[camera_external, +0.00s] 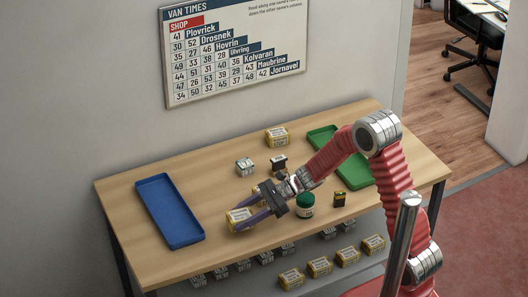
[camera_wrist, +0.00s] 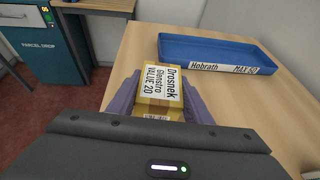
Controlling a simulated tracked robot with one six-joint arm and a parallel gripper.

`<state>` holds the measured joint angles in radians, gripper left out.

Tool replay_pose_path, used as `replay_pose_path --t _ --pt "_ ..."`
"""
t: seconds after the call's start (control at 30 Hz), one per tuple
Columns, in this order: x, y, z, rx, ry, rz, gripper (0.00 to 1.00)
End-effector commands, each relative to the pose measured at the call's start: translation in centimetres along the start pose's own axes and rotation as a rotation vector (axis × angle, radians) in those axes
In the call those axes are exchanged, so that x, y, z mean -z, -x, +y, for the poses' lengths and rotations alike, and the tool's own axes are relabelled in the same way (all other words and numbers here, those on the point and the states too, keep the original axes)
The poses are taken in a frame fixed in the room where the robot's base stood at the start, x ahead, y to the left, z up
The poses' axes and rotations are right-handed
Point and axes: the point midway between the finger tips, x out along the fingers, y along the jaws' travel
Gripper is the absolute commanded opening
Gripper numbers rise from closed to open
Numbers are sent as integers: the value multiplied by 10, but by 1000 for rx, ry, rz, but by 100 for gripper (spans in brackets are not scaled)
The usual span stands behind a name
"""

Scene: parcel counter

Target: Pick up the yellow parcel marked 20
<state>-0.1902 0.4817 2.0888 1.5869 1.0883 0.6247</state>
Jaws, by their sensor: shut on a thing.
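The yellow parcel marked 20 (camera_wrist: 160,95) shows a white label reading "Drosnek Glenstro VALUE 20" in the wrist view. It also shows in the external view (camera_external: 237,214), towards the table's front edge. My gripper (camera_external: 248,217) is shut on it, with one purple finger on each side. The fingers also show in the wrist view (camera_wrist: 158,100). I cannot tell whether the parcel touches the table or is slightly above it.
A blue tray (camera_external: 152,186), labelled "Hobrath MAX 50" in the wrist view, lies left. A green tray (camera_external: 324,133) lies right. A yellow parcel (camera_external: 276,137), a white parcel (camera_external: 244,167) and a green jar (camera_external: 305,206) stand nearby. Several parcels (camera_external: 319,266) sit below the tabletop.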

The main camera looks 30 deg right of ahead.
Motion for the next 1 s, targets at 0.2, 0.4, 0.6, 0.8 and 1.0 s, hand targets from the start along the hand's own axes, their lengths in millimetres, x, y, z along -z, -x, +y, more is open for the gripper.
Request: replay_pose_path --t 0.2,0.4,0.6,0.8,1.0 --pt "-36 14 -1 2 6 -2 19" --pt "-60 24 0 1 3 -1 19" --pt "-67 28 0 0 0 0 19" --pt "-67 28 0 0 0 0 19" --pt "-67 28 0 0 0 0 19"
